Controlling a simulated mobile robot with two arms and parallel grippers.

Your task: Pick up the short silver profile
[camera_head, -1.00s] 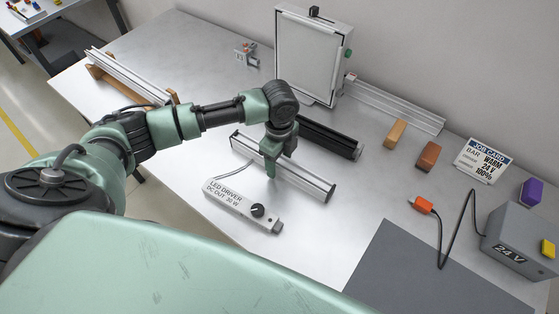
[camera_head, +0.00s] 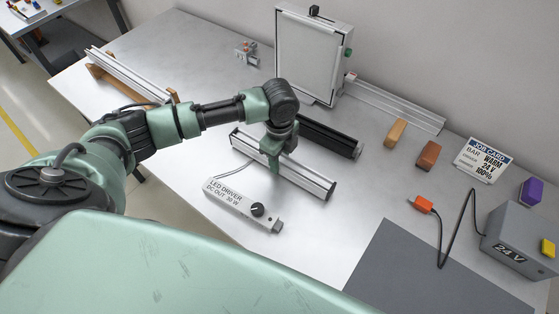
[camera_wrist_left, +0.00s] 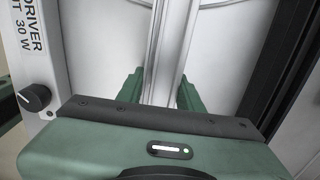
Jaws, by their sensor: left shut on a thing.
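The short silver profile (camera_head: 310,180) has dark end caps and lies slantwise between the LED driver and a black profile. My left gripper (camera_head: 272,160) is shut on it near its middle, from above. In the left wrist view the silver profile (camera_wrist_left: 172,45) runs between the two green fingers of my left gripper (camera_wrist_left: 160,92). I cannot tell clearly whether the profile touches the table or is just above it. My right gripper is not in view.
The LED driver (camera_head: 232,203) lies close in front, the black profile (camera_head: 330,138) close behind. A white framed panel (camera_head: 312,55) stands at the back. A long silver profile (camera_head: 395,105), two blocks and a 24 V box (camera_head: 518,240) are to the right.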

